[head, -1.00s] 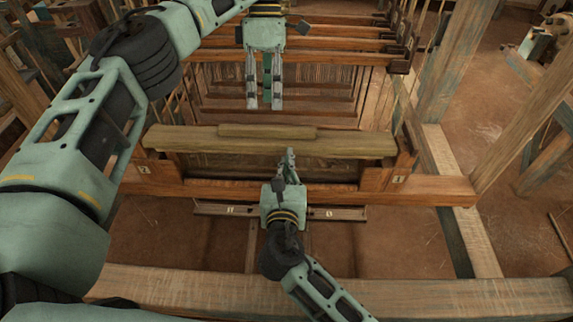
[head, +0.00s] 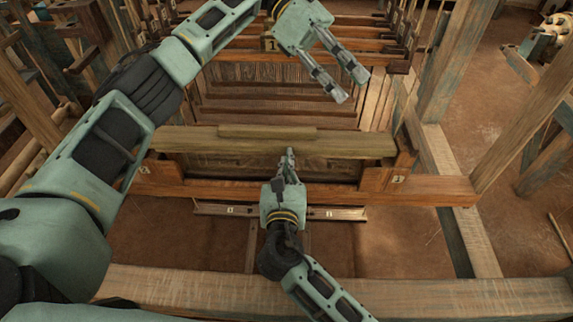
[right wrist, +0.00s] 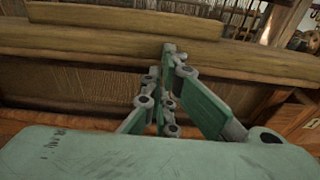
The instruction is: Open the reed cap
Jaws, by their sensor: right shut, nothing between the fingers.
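The reed cap (head: 352,146) is a long olive-brown wooden bar with a raised strip (head: 267,131) along its middle top. It lies across the loom above the reed and also shows in the right wrist view (right wrist: 70,48). My right gripper (head: 290,152) is shut and empty, its tips at the near side of the cap's middle. In the right wrist view its fingertips (right wrist: 168,47) overlap the cap; I cannot tell whether they touch. My left gripper (head: 352,88) is open and empty beyond the cap, its fingers pointing down and right.
A reddish wooden beam (head: 430,189) with end blocks lies below the cap. A thick front beam (head: 440,296) crosses the near side. Warp threads and cross bars (head: 265,104) fill the space behind the cap. Posts (head: 540,90) stand at right.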

